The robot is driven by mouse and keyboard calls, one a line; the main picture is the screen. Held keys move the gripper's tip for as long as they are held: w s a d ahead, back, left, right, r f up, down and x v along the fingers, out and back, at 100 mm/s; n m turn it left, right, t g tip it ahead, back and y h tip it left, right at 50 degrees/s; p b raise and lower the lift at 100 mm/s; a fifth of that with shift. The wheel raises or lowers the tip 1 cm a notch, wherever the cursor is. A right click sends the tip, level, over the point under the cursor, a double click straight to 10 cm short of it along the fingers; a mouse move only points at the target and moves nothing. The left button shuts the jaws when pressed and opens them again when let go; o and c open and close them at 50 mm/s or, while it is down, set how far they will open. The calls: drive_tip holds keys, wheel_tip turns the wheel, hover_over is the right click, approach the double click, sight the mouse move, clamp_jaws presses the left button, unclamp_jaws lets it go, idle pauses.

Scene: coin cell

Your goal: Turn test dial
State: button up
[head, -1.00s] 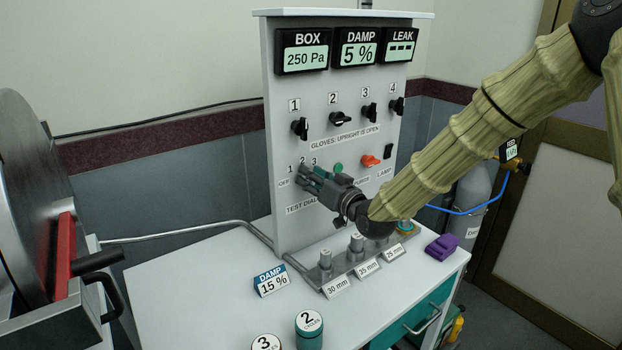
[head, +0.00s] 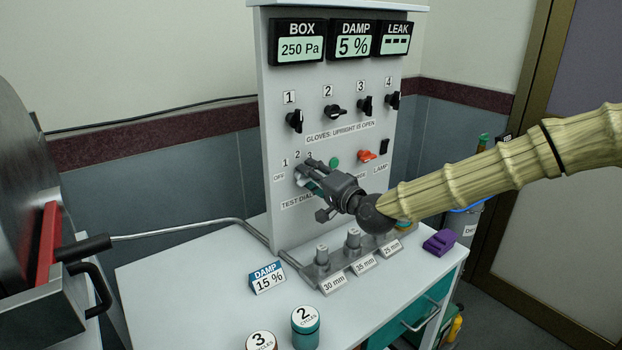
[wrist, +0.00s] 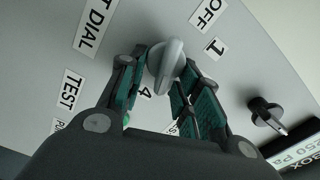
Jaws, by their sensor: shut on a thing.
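The test dial is a light grey knob (wrist: 166,62) on the upright panel (head: 337,75), seen in the wrist view beside labels reading OFF, 1, 4 and TEST DIAL. My gripper (head: 308,172) reaches it from the right in the head view and hides most of the dial there. In the wrist view my gripper (wrist: 160,75) has its green-padded fingers on both sides of the knob, shut on it. The knob's pointer direction against the numbers is hard to tell. The numbers 1, 2 and 3 show above my fingers in the head view.
Several black glove knobs (head: 295,121) sit above the dial, with an orange knob (head: 366,155) to its right. Displays along the panel top read 250 Pa, 5 % and dashes. Below stand a block with metal posts (head: 352,240), a DAMP 15 % sign (head: 267,278) and a purple object (head: 440,243).

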drive_tip(key=shift+f+m+b, duration=0.2)
drive_tip(key=shift+m+b, duration=0.1)
drive_tip(key=shift+m, duration=0.4)
drive_tip(key=o, duration=1)
drive_tip(key=v, duration=1.2)
drive_tip(key=shift+r, duration=0.1)
